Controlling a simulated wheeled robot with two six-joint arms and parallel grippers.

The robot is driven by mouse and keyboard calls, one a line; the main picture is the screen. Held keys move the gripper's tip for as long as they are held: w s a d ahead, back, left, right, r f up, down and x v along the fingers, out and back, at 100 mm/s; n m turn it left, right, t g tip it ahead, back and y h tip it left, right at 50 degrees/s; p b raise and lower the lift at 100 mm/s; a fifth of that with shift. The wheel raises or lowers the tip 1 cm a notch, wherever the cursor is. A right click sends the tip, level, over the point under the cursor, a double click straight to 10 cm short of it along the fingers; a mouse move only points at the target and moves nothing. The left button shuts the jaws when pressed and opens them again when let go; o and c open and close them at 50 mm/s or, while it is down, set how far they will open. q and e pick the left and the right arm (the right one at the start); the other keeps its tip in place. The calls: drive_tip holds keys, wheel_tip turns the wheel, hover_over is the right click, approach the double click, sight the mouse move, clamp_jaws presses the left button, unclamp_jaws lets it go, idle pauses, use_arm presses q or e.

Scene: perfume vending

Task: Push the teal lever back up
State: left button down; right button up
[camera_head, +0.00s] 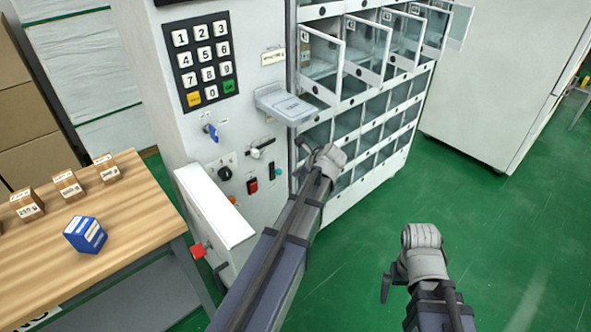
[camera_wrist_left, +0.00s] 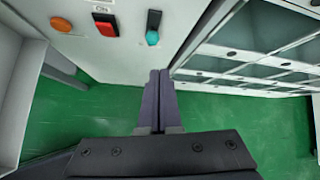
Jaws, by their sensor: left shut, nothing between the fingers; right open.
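The teal lever shows as a teal knob (camera_head: 277,172) on the white machine's front, near its right edge, partly close to my left arm. In the left wrist view the teal knob (camera_wrist_left: 152,38) sits at the lower end of a dark slot (camera_wrist_left: 154,18). My left gripper (camera_head: 301,145) is in front of the panel, to the upper right of the knob in the head view. Its fingers (camera_wrist_left: 159,72) are shut and empty, with tips just below the knob in the wrist picture; contact is not visible. My right gripper (camera_head: 387,287) hangs over the floor, away from the machine.
Left of the lever are a red switch (camera_head: 252,186) and an orange button (camera_wrist_left: 60,24). A keypad (camera_head: 205,62) and a clear tray (camera_head: 287,104) are above. Open compartment doors (camera_head: 325,60) jut out at upper right. A wooden table (camera_head: 130,215) stands left; green floor is clear right.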

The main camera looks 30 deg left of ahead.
use_arm(q)
drive_tip(key=shift+s+d+r+p, duration=0.1)
drive_tip(key=shift+d+r+p, duration=0.15)
drive_tip(key=shift+r, duration=0.25)
drive_tip(key=shift+s+d+r+p, duration=0.1)
drive_tip(key=shift+r+p, duration=0.1)
drive_tip(key=shift+r, duration=0.25)
use_arm(e)
drive_tip(key=shift+r, duration=0.95)
use_arm(q)
drive_tip(key=s+d+r+n+g+h+p, duration=0.2)
drive_tip(key=s+d+n+p, duration=0.3)
drive_tip(key=s+d+n, duration=0.3)
drive_tip(key=s+d+r+n+g+h+p, duration=0.2)
drive_tip(key=s+d+n+h+p, duration=0.2)
drive_tip(key=s+d+n, duration=0.4)
drive_tip(key=s+d+p, duration=0.1)
drive_tip(key=s+d, duration=0.6)
drive_tip(key=d, duration=0.4)
drive_tip(key=shift+s+d+r+g, duration=0.2)
drive_tip(key=shift+d+r+g, duration=0.1)
use_arm(e)
wheel_tip(320, 180, up, 10)
drive_tip(key=shift+r, duration=0.25)
